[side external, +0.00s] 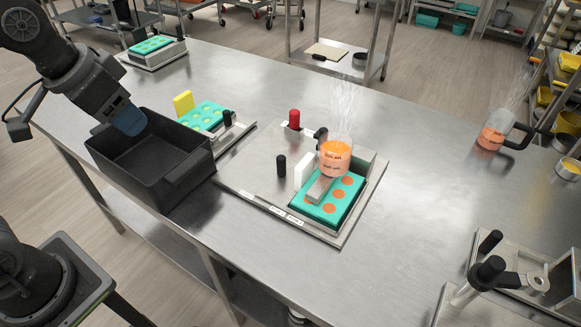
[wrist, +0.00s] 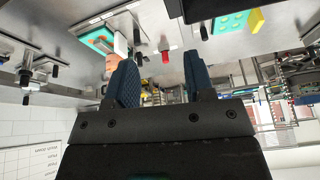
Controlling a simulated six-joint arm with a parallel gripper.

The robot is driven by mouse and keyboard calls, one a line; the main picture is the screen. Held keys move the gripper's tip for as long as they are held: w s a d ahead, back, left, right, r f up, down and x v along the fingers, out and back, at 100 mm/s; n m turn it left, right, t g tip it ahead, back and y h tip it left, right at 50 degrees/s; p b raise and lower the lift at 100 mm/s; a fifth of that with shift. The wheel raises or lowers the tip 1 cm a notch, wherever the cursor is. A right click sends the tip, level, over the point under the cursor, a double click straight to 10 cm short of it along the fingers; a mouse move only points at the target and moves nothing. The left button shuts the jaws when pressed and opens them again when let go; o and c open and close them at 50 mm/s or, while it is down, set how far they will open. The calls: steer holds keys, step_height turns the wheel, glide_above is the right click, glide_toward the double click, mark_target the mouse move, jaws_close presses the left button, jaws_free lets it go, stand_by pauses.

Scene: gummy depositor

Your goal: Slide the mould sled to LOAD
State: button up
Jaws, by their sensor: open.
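In the side external view, a teal mould (side external: 350,190) with orange-filled cavities sits at the right of a flat steel station plate (side external: 250,172), under a clear hopper of orange liquid (side external: 337,158). A metal piece lies across the mould, and the sled beneath it is mostly hidden. A black upright knob (side external: 281,166) and a white block (side external: 304,171) stand left of the mould. Small labels (side external: 277,211) line the plate's front edge, too small to read. My gripper (side external: 130,121) is at upper left over a black bin, apart from the station. In the wrist view its fingers (wrist: 161,82) are apart and empty.
The black bin (side external: 115,174) stands between my gripper and the station. Behind it are a second teal mould (side external: 205,115) and a yellow block (side external: 183,102). A red knob (side external: 294,119) rises at the station's back. A jug (side external: 494,130) stands far right; the table between is clear.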

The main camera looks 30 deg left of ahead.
steer(key=w+d+m+g, duration=0.2)
steer(key=w+d+m, duration=0.25)
steer(key=w, duration=0.75)
steer(key=m+g, duration=0.3)
glide_toward(281, 157)
steer(key=f, duration=1.1)
steer(key=shift+s+d+f, duration=0.1)
steer(key=shift+s+f, duration=0.1)
steer(key=shift+f, duration=0.05)
jaws_close()
